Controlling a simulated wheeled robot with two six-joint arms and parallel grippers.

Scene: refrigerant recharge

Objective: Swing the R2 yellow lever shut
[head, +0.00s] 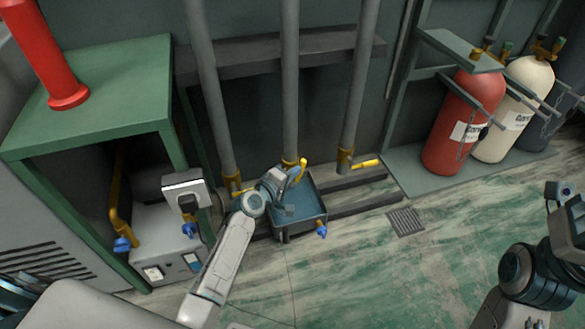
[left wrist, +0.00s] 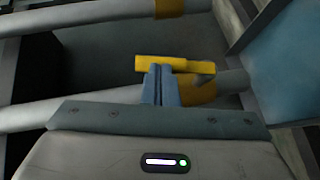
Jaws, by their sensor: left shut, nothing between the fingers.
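Three grey pipes end in yellow fittings with yellow levers. I take the middle lever (head: 301,168) to be R2, though no label is readable. It slants up to the right beside the middle pipe's foot. In the left wrist view the yellow lever (left wrist: 178,64) lies across the picture, close to the line of its pipe (left wrist: 105,105). My left gripper (head: 294,175) is shut and empty at this lever. In the left wrist view its blue fingertips (left wrist: 160,72) overlap the lever's edge; whether they touch it I cannot tell. My right arm shows at the right edge, its fingertips outside the view.
A blue-grey bin (head: 312,207) stands below the left gripper. The right pipe's lever (head: 365,163) points right, and the left pipe's lever (head: 241,191) is partly hidden. A green frame (head: 85,130) stands left; a red cylinder (head: 459,125) stands right. The floor in front is open.

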